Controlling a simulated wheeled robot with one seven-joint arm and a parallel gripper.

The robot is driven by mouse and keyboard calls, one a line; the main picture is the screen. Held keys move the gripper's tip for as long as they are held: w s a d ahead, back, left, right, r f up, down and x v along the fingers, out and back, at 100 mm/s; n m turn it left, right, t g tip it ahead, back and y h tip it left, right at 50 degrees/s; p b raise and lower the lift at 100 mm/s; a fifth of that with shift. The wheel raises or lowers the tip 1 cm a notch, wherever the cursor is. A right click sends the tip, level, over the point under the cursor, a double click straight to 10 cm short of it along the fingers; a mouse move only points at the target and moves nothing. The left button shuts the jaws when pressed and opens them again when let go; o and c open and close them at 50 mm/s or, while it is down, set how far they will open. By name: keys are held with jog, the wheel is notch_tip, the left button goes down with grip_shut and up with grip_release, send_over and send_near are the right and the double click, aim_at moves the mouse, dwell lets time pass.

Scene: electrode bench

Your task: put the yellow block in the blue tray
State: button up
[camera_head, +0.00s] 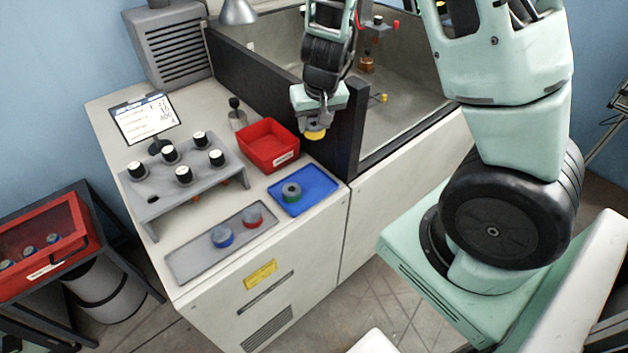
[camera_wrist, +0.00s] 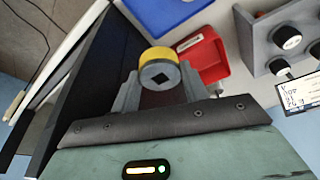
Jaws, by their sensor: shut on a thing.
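The yellow block (camera_head: 314,134) is a short round piece with a grey face and a dark square hole, seen in the wrist view (camera_wrist: 157,56). My gripper (camera_wrist: 160,75) is shut on it and holds it in the air beside the dark partition, right of the red bin in the head view. The fingers show in part below my wrist (camera_head: 318,112). The blue tray (camera_head: 322,183) lies flat on the bench, below and a little left of the held block in the head view. The tray also shows in the wrist view (camera_wrist: 165,12).
A red bin (camera_head: 268,146) stands just behind the blue tray. A grey tray (camera_head: 190,265) holds a blue and a red piece. A grey rack (camera_head: 160,205) with several black-and-white knobs stands at left. A dark partition (camera_head: 345,135) rises right of the bin.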

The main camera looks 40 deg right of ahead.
notch_tip(320, 180, down, 12)
jog(key=b, duration=0.6)
jog(key=shift+f, duration=0.15)
jog(key=shift+f+b, duration=0.85)
jog(key=shift+f, duration=1.5)
jog(key=o, duration=1.3)
jog(key=shift+f, duration=0.15)
